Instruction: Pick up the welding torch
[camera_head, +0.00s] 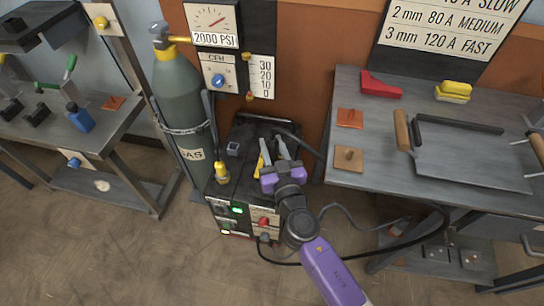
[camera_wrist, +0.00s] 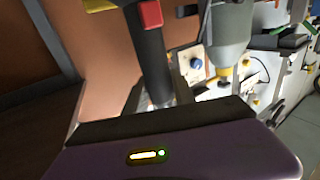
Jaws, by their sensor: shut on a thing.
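My gripper (camera_head: 280,152) is over the top of the dark welding machine (camera_head: 240,185) in the head view. The welding torch (camera_wrist: 150,55) shows in the wrist view as a dark round handle with a red button, just beyond my gripper's body. My gripper is shut on it. The fingers' contact with the handle is hidden in the wrist view. In the head view the torch is mostly hidden by my gripper, and a yellow piece shows beside the fingers.
A grey-green gas cylinder (camera_head: 180,105) stands left of the machine. A workbench (camera_head: 350,195) on the right holds a framed metal plate (camera_head: 470,155), a red block (camera_head: 380,85) and yellow pieces (camera_head: 454,90). Another bench (camera_head: 110,130) stands at left. Dark cables (camera_head: 345,215) hang near my arm.

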